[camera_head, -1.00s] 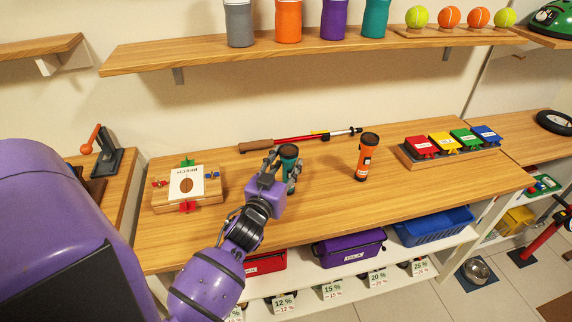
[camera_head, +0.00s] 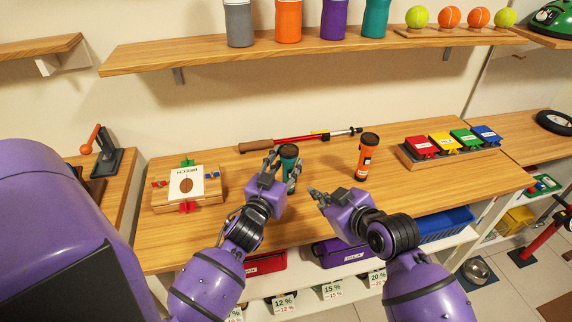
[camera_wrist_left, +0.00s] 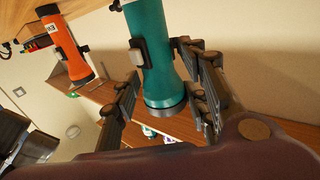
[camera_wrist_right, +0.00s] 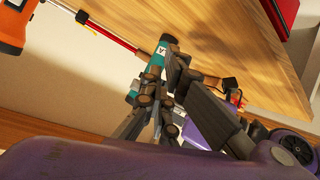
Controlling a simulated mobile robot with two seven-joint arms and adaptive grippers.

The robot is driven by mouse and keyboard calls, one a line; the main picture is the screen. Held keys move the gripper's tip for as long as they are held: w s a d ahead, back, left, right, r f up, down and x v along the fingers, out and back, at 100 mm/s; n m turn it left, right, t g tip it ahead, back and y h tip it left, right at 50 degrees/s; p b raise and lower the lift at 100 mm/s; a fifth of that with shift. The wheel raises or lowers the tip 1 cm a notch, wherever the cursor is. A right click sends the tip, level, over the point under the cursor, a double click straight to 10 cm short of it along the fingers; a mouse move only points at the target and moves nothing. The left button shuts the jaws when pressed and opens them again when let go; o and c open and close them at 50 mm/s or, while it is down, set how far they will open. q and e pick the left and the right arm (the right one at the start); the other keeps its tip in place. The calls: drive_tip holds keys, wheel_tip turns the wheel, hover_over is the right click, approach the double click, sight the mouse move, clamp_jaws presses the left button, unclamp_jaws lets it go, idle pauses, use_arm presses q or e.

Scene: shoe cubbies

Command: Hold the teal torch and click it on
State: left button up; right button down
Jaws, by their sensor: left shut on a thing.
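The teal torch (camera_head: 289,151) is upright over the middle of the workbench, left of an orange torch (camera_head: 366,158). My left gripper (camera_head: 281,170) is shut around its body. In the left wrist view the torch (camera_wrist_left: 148,55) sits between the fingers, with a dark switch block (camera_wrist_left: 137,52) on its side. I cannot tell if its base touches the bench. My right gripper (camera_head: 316,193) is right of the torch and nearer the front, apart from it. Its fingertips look close together; whether they meet is unclear. The right wrist view shows part of the teal torch (camera_wrist_right: 162,50) beyond the fingers.
A red pole tool (camera_head: 290,140) lies behind the torch. A wooden fixture (camera_head: 190,188) is at the left, and a rack of coloured boxes (camera_head: 452,142) at the right. A shelf (camera_head: 300,48) with bottles hangs above.

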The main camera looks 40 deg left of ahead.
drive_tip(key=s+f, duration=0.1)
drive_tip(key=s+f+n+g, duration=0.1)
drive_tip(key=f, duration=0.1)
drive_tip(key=shift+s+d, duration=0.15)
drive_tip(key=shift+w+a, duration=0.9)
drive_tip(key=shift+a, duration=0.25)
drive_tip(key=shift+w+a, duration=0.9)
drive_tip(key=shift+a, duration=0.25)
drive_tip(key=shift+w+a, duration=0.9)
drive_tip(key=shift+a, duration=0.25)
drive_tip(key=shift+a, duration=0.1)
drive_tip(key=shift+w+a, duration=0.25)
drive_tip(key=shift+w, duration=0.05)
drive_tip(key=shift+w+a, duration=0.15)
drive_tip(key=shift+a, duration=0.1)
drive_tip(key=shift+d, duration=0.1)
drive_tip(key=shift+s+d, duration=0.45)
drive_tip(key=shift+d, duration=0.05)
drive_tip(key=shift+d, duration=0.1)
